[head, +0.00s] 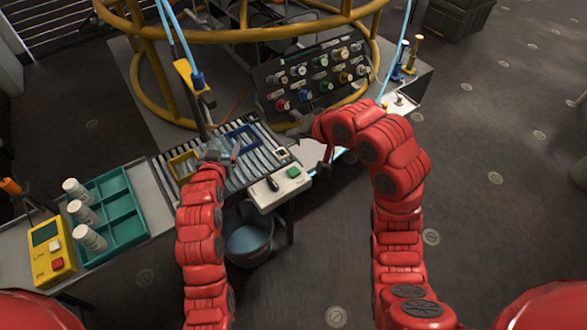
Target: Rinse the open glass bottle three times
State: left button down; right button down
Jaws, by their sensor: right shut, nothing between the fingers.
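A clear, glassy object (214,148), which looks like the glass bottle, is at the tip of my left arm over the slatted rack. It is small and partly covered, so its mouth and tilt cannot be made out. My left gripper (228,156) is right at it; whether its fingers are closed on it is unclear.
A teal divided tray (122,205) holds several white-capped bottles (82,212), beside a yellow meter (47,250). A black panel of colored connectors (315,72) and a yellow ring frame (140,80) stand behind.

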pick_arm(q)
jog(key=s+d+p, duration=0.1)
jog(key=s+d, duration=0.1)
jog(key=s, duration=0.1)
jog(key=shift+s+d+p, duration=0.15)
jog(key=shift+p, duration=0.25)
jog(key=shift+s+d+r+p, duration=0.15)
jog(key=shift+s+d+p, duration=0.45)
jog(key=shift+s, duration=0.3)
jog(key=shift+s+d, duration=0.35)
jog(key=shift+s, duration=0.3)
